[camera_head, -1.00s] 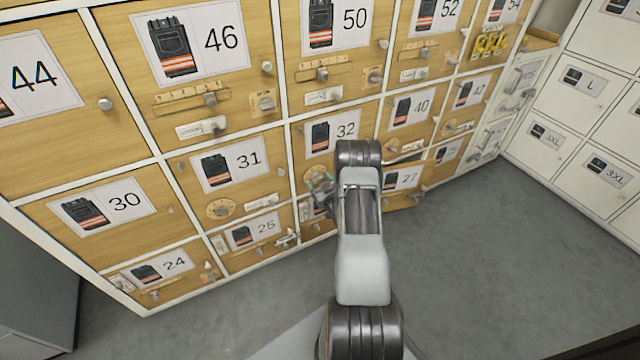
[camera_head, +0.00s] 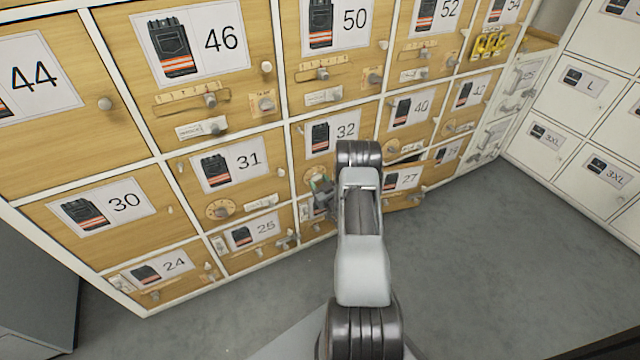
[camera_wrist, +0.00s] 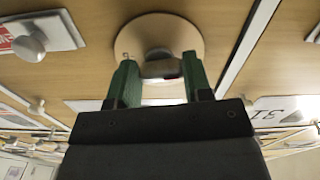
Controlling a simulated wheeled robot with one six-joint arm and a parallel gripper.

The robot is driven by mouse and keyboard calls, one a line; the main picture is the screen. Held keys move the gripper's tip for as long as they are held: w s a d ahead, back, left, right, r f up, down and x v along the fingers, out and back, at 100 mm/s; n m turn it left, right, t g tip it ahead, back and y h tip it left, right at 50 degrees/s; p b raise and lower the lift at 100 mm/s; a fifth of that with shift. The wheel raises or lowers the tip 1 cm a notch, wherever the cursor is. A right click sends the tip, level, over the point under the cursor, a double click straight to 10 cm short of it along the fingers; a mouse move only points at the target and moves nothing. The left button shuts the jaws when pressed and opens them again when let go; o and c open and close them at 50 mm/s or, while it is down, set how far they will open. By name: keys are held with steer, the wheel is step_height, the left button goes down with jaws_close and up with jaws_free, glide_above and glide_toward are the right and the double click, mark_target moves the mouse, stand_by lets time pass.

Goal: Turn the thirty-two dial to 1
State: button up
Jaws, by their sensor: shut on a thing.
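The door labelled 32 (camera_head: 347,131) is in the middle of the wooden locker wall in the head view. Its round pale dial (camera_wrist: 190,32) shows in the wrist view, with a grey knob (camera_wrist: 160,66) at its centre. My gripper (camera_wrist: 158,72) has its green fingers on both sides of the knob and is shut on it. In the head view my gripper (camera_head: 322,187) is at the lower left of door 32, and my arm hides part of that door. The dial's number marks are too small or hidden, so I cannot tell its setting.
Door 31 (camera_head: 248,160) to the left has its own dial (camera_head: 221,209) and a small label. Door 27 (camera_head: 403,179), to the right behind my arm, appears to stand ajar. Grey floor (camera_head: 480,270) is clear on the right.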

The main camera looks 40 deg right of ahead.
steer(key=shift+a+m+b, duration=0.15)
steer(key=shift+m+b, duration=0.55)
steer(key=shift+m, duration=2.9)
steer(key=shift+r, duration=0.1)
steer(key=o, duration=0.9)
steer(key=s+p, duration=0.1)
steer(key=s, duration=0.3)
steer(key=s+a+p, duration=0.1)
steer(key=s, duration=0.4)
steer(key=s+a+p, duration=0.1)
steer(key=s, duration=0.3)
steer(key=shift+s, duration=0.35)
